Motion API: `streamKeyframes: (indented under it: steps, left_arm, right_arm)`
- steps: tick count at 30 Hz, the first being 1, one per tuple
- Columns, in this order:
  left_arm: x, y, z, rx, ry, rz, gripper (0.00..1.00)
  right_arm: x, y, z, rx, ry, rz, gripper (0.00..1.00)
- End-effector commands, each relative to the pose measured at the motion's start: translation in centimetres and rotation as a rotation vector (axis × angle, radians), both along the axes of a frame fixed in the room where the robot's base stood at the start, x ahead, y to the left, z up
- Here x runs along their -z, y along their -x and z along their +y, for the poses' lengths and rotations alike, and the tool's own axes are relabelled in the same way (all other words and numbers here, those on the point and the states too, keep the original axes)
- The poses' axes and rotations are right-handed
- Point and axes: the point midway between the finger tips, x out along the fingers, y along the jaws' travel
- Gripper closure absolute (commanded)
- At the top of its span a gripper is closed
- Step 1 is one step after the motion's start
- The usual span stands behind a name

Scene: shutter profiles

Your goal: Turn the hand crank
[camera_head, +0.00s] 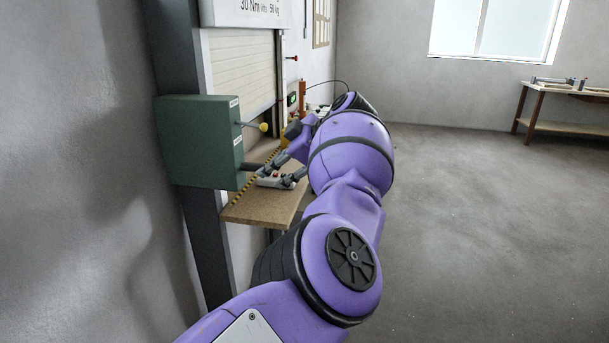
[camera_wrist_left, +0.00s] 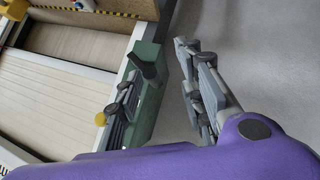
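A green box (camera_head: 200,143) is fixed to a dark post beside the shutter. A thin rod with a yellow ball knob (camera_head: 263,127) sticks out of it, and below that a dark cylindrical bar (camera_head: 252,167), which may belong to the crank. In the left wrist view the green box (camera_wrist_left: 148,112), the dark bar (camera_wrist_left: 147,63) and the yellow knob (camera_wrist_left: 110,109) also show. My left gripper (camera_head: 274,175) is open, its fingers (camera_wrist_left: 160,68) spread wide. In the wrist view the dark bar appears between them; I cannot tell whether they touch it. My right gripper is out of view.
A wooden shelf (camera_head: 247,211) with a yellow-black striped edge lies below the box and carries a white item. The beige slatted shutter (camera_head: 240,68) stands behind. A table (camera_head: 560,98) is at the far right. The grey floor is clear.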

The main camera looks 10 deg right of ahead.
Motion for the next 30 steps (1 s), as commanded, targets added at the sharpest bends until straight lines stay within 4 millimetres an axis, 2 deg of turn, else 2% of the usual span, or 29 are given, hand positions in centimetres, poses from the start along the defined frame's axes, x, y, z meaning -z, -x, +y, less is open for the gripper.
streamKeyframes:
  steps: [4,11,21,30]
  left_arm:
    - [0.1,1.2,-1.6,0.009,0.0,0.0,0.64]
    - [-0.1,2.2,-2.4,0.0,0.002,-0.002,0.64]
    - [0.1,4.4,-5.0,0.008,0.001,0.0,0.64]
    - [0.1,5.1,-5.8,0.008,0.003,0.001,0.64]
  right_arm:
    - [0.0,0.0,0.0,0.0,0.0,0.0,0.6]
    - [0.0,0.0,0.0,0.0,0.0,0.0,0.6]
    - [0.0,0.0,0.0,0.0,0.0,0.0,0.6]
    - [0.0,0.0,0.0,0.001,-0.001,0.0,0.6]
